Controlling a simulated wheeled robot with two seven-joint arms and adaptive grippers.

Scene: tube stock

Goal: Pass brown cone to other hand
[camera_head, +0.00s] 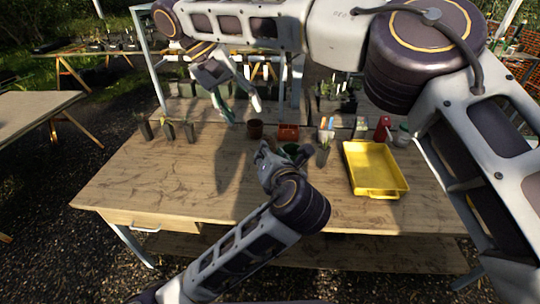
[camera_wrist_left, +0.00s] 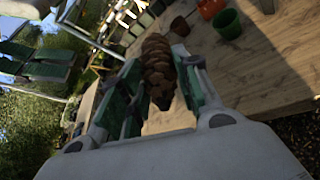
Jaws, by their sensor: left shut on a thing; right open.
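The brown cone (camera_wrist_left: 159,70) is a scaly pine cone, seen in the left wrist view between the green-padded fingers of my left gripper (camera_wrist_left: 158,88). The left gripper is shut on it. My right gripper (camera_head: 244,112) is open and empty, pointing down above the back of the table, up and left of the left gripper. Its green-padded fingers also show at the left of the left wrist view, apart from the cone.
The wooden table (camera_head: 150,195) bears a yellow tray (camera_head: 377,190) at right, a brown pot (camera_head: 255,130), an orange pot (camera_head: 288,131) and a green pot (camera_wrist_left: 227,23). Small dark plant pots (camera_head: 168,130) stand at back left. The table's left front is clear.

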